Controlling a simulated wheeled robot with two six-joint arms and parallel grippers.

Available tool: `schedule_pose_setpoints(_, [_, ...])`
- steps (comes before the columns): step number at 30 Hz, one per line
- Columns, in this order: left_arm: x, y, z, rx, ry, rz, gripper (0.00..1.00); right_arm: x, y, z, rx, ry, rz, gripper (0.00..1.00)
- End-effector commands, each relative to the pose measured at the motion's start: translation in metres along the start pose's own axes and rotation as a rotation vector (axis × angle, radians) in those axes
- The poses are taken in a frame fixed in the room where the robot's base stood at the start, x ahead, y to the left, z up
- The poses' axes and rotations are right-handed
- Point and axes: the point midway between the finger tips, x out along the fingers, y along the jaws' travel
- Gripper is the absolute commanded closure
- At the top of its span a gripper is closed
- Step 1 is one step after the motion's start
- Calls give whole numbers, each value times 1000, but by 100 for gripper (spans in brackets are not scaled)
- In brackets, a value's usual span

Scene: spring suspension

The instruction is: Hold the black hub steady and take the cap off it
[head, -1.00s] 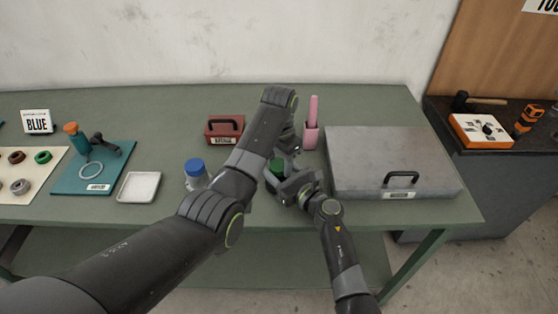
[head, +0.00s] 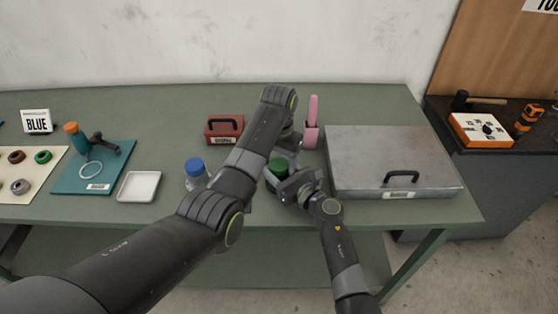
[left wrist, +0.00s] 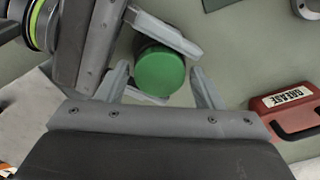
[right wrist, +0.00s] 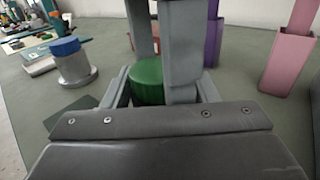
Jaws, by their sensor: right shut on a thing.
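A round green cap (head: 279,167) sits between my two grippers near the front of the table. It shows from above in the left wrist view (left wrist: 159,70) and from the side in the right wrist view (right wrist: 147,82). The black hub under it is mostly hidden by the cap and fingers. My right gripper (right wrist: 160,92) is shut on the hub, its fingers on either side just below the cap. My left gripper (left wrist: 160,88) points down over the cap; its fingers are open, one on each side, with visible gaps to the cap.
A blue-capped grey part (head: 195,173) stands to the left, beside a white tray (head: 139,187). A red grease box (head: 224,129) and a pink holder (head: 311,135) stand behind. A large grey case (head: 390,160) fills the right side.

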Motion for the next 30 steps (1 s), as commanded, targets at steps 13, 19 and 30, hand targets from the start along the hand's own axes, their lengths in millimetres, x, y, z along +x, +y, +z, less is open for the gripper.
schedule_pose_setpoints(13, [-13, 0, -1, 2, 3, 0, 31, 0, 0, 0, 1, 0, 0, 100])
schedule_pose_setpoints(19, [-38, 0, 0, 1, 2, 0, 31, 0, 0, 0, 1, 0, 0, 100])
schedule_pose_setpoints(30, [-45, 0, 0, 1, -1, 1, 31, 0, 0, 0, 0, 0, 0, 41])
